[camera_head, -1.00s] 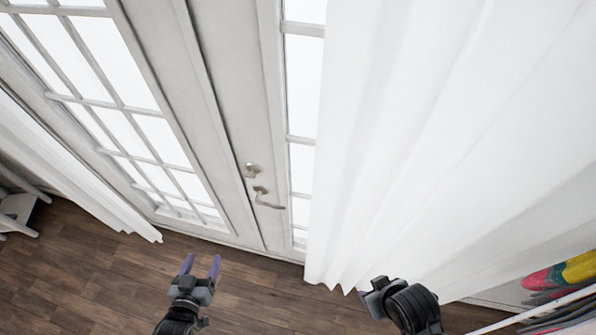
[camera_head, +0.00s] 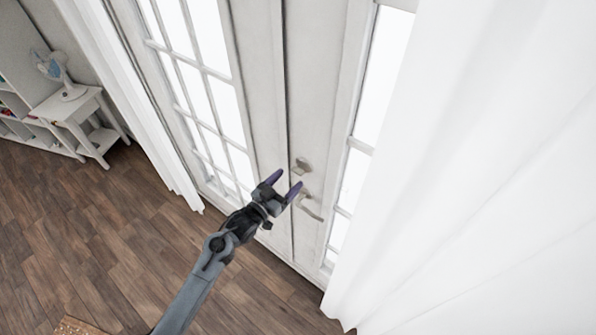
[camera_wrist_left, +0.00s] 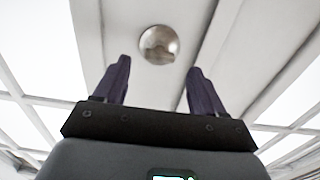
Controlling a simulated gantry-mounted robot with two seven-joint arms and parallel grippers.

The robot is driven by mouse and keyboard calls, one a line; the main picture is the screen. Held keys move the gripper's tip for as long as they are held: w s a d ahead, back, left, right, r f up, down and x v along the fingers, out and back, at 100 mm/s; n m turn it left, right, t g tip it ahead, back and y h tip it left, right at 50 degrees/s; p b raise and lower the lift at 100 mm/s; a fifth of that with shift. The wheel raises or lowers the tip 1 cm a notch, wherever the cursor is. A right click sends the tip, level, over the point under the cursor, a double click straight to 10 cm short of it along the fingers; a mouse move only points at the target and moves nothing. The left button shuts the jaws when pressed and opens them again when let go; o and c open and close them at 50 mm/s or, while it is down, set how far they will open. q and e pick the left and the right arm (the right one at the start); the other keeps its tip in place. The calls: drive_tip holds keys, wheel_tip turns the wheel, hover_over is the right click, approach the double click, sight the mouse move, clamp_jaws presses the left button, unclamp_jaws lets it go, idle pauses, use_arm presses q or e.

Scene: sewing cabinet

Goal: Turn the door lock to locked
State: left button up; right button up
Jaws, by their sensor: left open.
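The door lock (camera_head: 302,165) is a small metal knob on a round plate, on the white double door (camera_head: 318,100), above the curved lever handle (camera_head: 312,212). In the left wrist view the lock (camera_wrist_left: 159,45) is a round metal disc just beyond and between the fingertips. Its turn angle is hard to tell. My left gripper (camera_head: 284,181) is open and empty, with purple fingers pointing at the lock, apart from it. The fingers also show in the left wrist view (camera_wrist_left: 158,72). My right gripper is not in view.
A long white curtain (camera_head: 480,150) hangs to the right of the door, another (camera_head: 140,110) to the left. A small white table (camera_head: 75,108) with a fan (camera_head: 62,75) stands at the far left.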

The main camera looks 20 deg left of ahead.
sight(296, 173)
use_arm(q)
drive_tip(key=shift+x, duration=2.8)
drive_tip(key=shift+c, duration=0.3)
drive_tip(key=c, duration=1)
